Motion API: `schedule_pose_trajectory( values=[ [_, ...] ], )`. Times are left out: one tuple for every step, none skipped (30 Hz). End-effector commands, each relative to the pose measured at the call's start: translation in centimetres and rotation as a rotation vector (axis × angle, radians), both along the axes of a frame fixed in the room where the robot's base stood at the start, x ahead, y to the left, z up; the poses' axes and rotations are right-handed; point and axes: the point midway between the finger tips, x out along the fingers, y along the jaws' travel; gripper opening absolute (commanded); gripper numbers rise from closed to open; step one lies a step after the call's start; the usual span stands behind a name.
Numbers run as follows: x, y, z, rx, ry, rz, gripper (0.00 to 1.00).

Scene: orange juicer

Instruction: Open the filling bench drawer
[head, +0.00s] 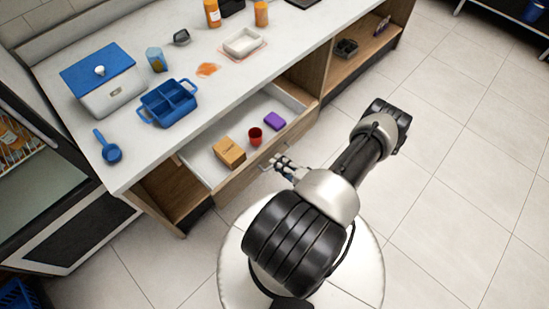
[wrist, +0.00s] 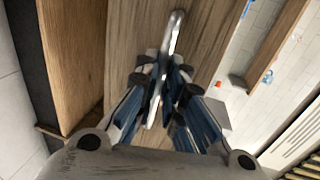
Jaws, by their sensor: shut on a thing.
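The filling bench drawer (head: 232,187) is pulled out from under the white counter in the head view. Inside it are a cardboard-coloured box (head: 229,152), a red cup (head: 255,136) and a purple block (head: 274,121). My gripper (head: 276,165) is at the drawer front. In the wrist view my gripper (wrist: 163,85) is shut on the metal bar handle (wrist: 175,30) of the wooden drawer front (wrist: 130,40). The part of the handle between the fingers is partly hidden.
On the counter (head: 225,85) stand a white box with a blue lid (head: 104,85), a blue divided tray (head: 168,104), a blue scoop (head: 111,152) and a white tray (head: 243,43). An open shelf (head: 345,65) lies to the right. Tiled floor (head: 450,150) is clear at right.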

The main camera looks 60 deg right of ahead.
Motion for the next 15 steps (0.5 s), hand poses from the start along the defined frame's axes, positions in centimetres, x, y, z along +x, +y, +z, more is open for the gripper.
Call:
schedule_pose_trajectory(
  values=[
    [-0.14, 0.00, 0.05, -0.001, -0.001, 0.000, 0.00],
    [-0.20, 0.02, 0.05, -0.001, -0.001, 0.000, 0.00],
    [-0.25, 0.02, 0.04, -0.001, -0.001, 0.000, 0.00],
    [-0.28, 0.02, 0.05, -0.002, -0.001, 0.000, 0.00],
    [-0.30, 0.02, 0.04, -0.002, -0.001, 0.000, 0.00],
    [-0.31, 0.01, 0.04, -0.002, -0.001, 0.000, 0.00],
    [-0.31, 0.01, 0.04, -0.002, -0.001, 0.000, 0.00],
    [-0.31, 0.00, 0.04, -0.002, -0.001, 0.000, 0.00],
    [-0.31, 0.00, 0.04, -0.002, -0.001, 0.000, 0.00],
    [-0.31, 0.00, 0.04, -0.002, -0.001, 0.000, 0.00],
    [-0.30, 0.00, 0.04, -0.002, -0.001, 0.000, 0.00],
    [-0.30, -0.01, 0.04, -0.002, 0.000, -0.001, 0.00],
    [-0.30, -0.01, 0.04, -0.002, 0.000, -0.001, 0.00],
    [-0.30, -0.02, 0.04, -0.002, 0.000, -0.001, 0.00],
    [-0.29, -0.02, 0.04, -0.002, 0.000, -0.001, 0.12]
  ],
)
